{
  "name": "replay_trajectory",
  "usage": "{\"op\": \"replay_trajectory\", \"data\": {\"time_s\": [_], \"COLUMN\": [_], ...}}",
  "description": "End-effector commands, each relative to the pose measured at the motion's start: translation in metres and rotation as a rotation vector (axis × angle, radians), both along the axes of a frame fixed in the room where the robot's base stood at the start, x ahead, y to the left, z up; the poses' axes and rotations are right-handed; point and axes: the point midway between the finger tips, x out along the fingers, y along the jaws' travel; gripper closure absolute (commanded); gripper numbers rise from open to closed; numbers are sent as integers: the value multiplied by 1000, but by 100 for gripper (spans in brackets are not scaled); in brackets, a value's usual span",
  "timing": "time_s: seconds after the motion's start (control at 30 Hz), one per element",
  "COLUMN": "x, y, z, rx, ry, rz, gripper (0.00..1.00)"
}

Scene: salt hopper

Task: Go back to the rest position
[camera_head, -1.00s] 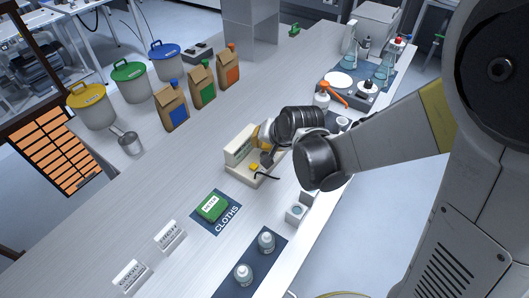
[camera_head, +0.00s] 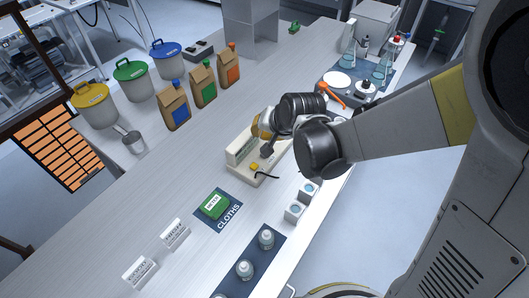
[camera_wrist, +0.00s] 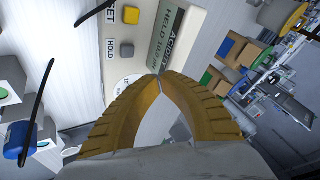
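My gripper (camera_head: 260,138) is over the back of a cream meter (camera_head: 242,150) on the long bench. In the wrist view my gripper's two yellow ribbed fingers (camera_wrist: 160,76) meet at their tips, with nothing between them. The meter fills the upper middle of the wrist view, with a display (camera_wrist: 168,38) reading "HELD" and a number, a yellow button (camera_wrist: 130,16) and a grey button (camera_wrist: 127,49) marked "HOLD". Whether the fingers touch the meter I cannot tell. My arm reaches in from the right and hides part of the bench behind it.
A green pack (camera_head: 213,205) lies on the cloths mat (camera_head: 231,222). Two small white boxes (camera_head: 294,213) stand by the front edge, with bottles (camera_head: 266,238) nearer. Paper bags (camera_head: 203,83) and lidded buckets (camera_head: 131,84) stand along the back. Bare bench (camera_head: 150,200) lies left of the meter.

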Motion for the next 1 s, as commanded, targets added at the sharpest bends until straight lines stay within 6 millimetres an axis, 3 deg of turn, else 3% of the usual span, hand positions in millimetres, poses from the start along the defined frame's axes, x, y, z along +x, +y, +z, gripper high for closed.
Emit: {"op": "replay_trajectory", "data": {"time_s": [0.4, 0.57, 0.8, 1.0], "x": [-1, -13, -71, -132], "y": [-1, -20, -84, -131], "z": [1, 17, 58, 71], "rx": [-2, -42, -195, -331], "ry": [-1, -16, -59, -80], "rz": [0, 9, 54, 98], "gripper": [100, 100, 100, 100]}}
